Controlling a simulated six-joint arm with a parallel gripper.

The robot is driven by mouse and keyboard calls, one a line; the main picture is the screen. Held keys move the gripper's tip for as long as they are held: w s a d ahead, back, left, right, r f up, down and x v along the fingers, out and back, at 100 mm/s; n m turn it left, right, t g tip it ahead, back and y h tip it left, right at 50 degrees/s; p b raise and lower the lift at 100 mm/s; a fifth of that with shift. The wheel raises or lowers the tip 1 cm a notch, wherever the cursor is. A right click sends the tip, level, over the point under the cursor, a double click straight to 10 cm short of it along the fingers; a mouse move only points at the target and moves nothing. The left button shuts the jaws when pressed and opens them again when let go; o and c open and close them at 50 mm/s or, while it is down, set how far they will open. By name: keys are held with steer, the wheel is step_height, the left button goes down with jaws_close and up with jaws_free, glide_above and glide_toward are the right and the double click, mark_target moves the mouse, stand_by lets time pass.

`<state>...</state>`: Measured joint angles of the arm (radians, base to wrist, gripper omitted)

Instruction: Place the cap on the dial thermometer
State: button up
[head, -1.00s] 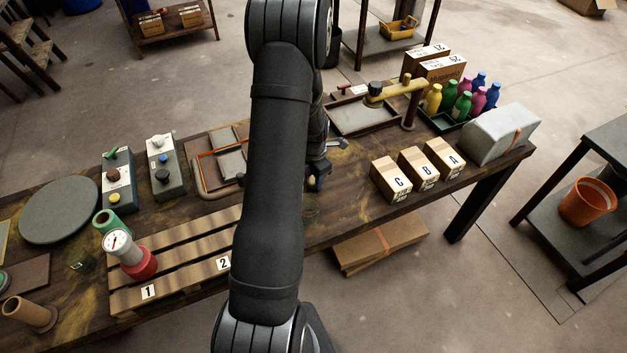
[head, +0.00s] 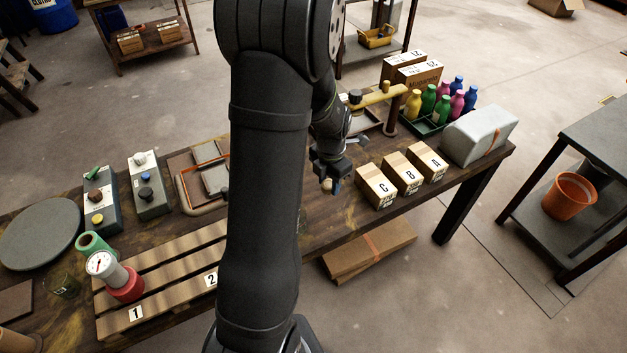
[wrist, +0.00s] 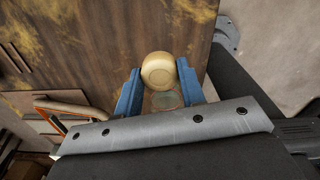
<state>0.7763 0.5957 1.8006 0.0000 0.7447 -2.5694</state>
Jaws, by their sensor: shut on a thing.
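The dial thermometer (head: 104,266) has a round white dial, a pale body and a red base. It stands tilted on the slatted wooden rack near label 1, at the left of the head view. My gripper (head: 328,178) is over the table right of my arm, well away from the thermometer. In the wrist view its two blue fingers (wrist: 158,88) are shut on a round cream-tan piece (wrist: 158,70), which looks like the cap. I cannot tell its underside.
The slatted rack (head: 165,268) has labels 1 and 2. A green roll (head: 90,242) and a dark glass (head: 63,285) stand near the thermometer. Two button boxes (head: 148,187) stand behind it. Cartons C, B and A (head: 375,187) are right of my gripper.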

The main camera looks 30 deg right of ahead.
steer(key=shift+s+d+r, duration=0.3)
steer(key=shift+s+r, duration=0.1)
steer(key=shift+s, duration=0.2)
steer(key=w+a+r+n, duration=0.2)
steer(key=w+a+r, duration=0.15)
steer(key=a, duration=0.45)
steer(key=w+a+r+n, duration=0.2)
steer(key=w+a+r, duration=0.15)
steer(key=a, duration=0.45)
steer(key=w+a+r+n, duration=0.2)
steer(key=a+r+n, duration=0.15)
steer(key=a, duration=0.45)
steer(key=s+a+r+n, duration=0.2)
steer(key=a+r, duration=0.1)
steer(key=a, duration=0.4)
steer(key=s+a+r+n, duration=0.2)
steer(key=s+a+r, duration=0.1)
steer(key=a, duration=0.4)
steer(key=s+a+r+n, duration=0.1)
steer(key=s+a+r, duration=0.15)
steer(key=a, duration=0.45)
glide_above(99, 261)
step_height(99, 261, down, 6)
steer(key=shift+f, duration=2.3)
steer(key=shift+f, duration=0.15)
